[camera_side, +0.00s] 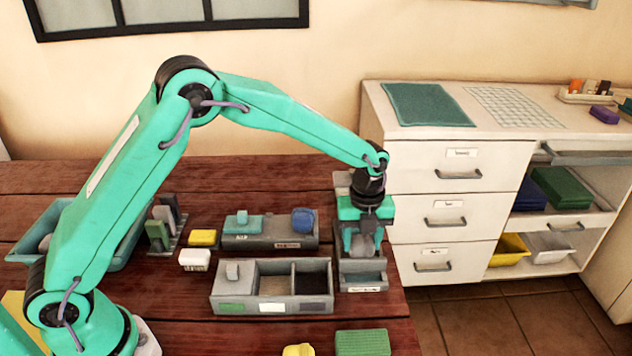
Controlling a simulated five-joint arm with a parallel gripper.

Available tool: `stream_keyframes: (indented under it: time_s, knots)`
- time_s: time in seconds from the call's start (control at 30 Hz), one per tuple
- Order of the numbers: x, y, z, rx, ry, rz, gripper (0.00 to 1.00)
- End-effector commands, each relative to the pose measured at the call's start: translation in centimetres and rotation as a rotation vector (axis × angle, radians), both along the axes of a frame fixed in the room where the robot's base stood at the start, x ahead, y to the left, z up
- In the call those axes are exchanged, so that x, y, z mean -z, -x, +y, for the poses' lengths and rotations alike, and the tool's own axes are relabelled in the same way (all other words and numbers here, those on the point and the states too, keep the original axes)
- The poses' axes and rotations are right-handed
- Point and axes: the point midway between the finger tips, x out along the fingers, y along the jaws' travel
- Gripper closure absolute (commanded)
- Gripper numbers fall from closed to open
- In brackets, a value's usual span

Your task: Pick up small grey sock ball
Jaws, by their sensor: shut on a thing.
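My gripper (361,246) points down at the right end of the wooden table. It is shut on a small grey sock ball (361,244), which shows as a grey lump between the fingers. The fingers hide part of it. The ball is over or just behind a small grey open bin (362,289) with a label on its front; I cannot tell whether it touches the bin.
A grey divided tray (225,303) stands left of the bin. Behind it, another grey tray (265,242) holds a teal piece and a blue ball (303,220). Yellow (202,237) and white (195,260) blocks lie left. A white drawer cabinet (455,208) stands right.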

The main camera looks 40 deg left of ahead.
Motion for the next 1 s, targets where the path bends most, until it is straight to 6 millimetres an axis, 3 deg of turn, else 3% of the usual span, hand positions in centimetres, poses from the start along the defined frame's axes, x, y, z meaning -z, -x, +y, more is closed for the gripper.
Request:
stream_keyframes:
  time_s: [0.13,0.6,1.0]
  knots:
    - [-2.4,-0.1,0.0,0.000,0.001,-0.004,0.77]
    - [-7.0,6.1,-5.5,0.005,0.001,-0.001,0.77]
    - [-8.9,8.7,-7.7,0.001,-0.001,0.001,0.77]
